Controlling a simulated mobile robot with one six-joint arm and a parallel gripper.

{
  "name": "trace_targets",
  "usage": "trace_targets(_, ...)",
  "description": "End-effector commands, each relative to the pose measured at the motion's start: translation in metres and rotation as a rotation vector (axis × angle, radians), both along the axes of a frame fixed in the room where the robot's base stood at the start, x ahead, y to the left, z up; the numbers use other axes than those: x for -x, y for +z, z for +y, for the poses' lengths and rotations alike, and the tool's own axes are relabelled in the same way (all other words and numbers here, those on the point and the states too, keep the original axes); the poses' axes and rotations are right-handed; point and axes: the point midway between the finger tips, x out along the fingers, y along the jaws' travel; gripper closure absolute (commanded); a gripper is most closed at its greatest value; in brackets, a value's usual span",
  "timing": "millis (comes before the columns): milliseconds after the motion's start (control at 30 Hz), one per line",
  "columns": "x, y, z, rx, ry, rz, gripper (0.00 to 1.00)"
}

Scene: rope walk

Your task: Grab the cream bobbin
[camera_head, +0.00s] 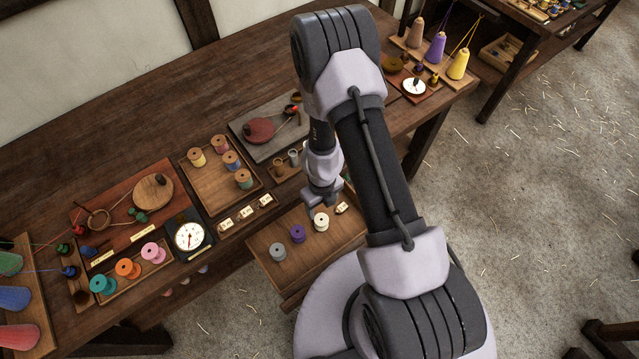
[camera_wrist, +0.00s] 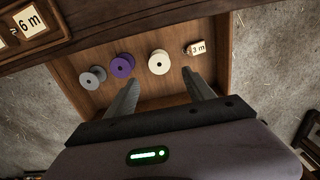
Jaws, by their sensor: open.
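The cream bobbin (camera_head: 321,221) stands upright in a pulled-out wooden drawer (camera_head: 262,243), to the right of a purple bobbin (camera_head: 297,233) and a grey bobbin (camera_head: 278,251). In the wrist view the cream bobbin (camera_wrist: 159,62) lies ahead of my gripper (camera_wrist: 164,88), between the lines of its two fingers and apart from them. My gripper is open and empty. In the head view my gripper (camera_head: 323,206) is just above the cream bobbin, and its fingertips are hard to make out.
A small tag marked 3 m (camera_wrist: 197,47) lies right of the cream bobbin, near the right finger. The drawer's raised walls surround the bobbins. The workbench (camera_head: 100,148) behind holds a bobbin tray (camera_head: 219,191), a dial scale (camera_head: 189,236) and several more spools.

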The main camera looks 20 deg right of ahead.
Motion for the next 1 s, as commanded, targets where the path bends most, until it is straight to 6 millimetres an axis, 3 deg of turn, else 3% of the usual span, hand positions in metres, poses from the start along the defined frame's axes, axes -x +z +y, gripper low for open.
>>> trace_targets(533,0.0,-0.102,0.0,-0.002,0.004,0.0,0.38)
trace_targets(867,0.0,-0.105,0.001,-0.002,0.005,0.0,0.38)
trace_targets(1000,0.0,-0.105,0.001,-0.002,0.005,0.0,0.64)
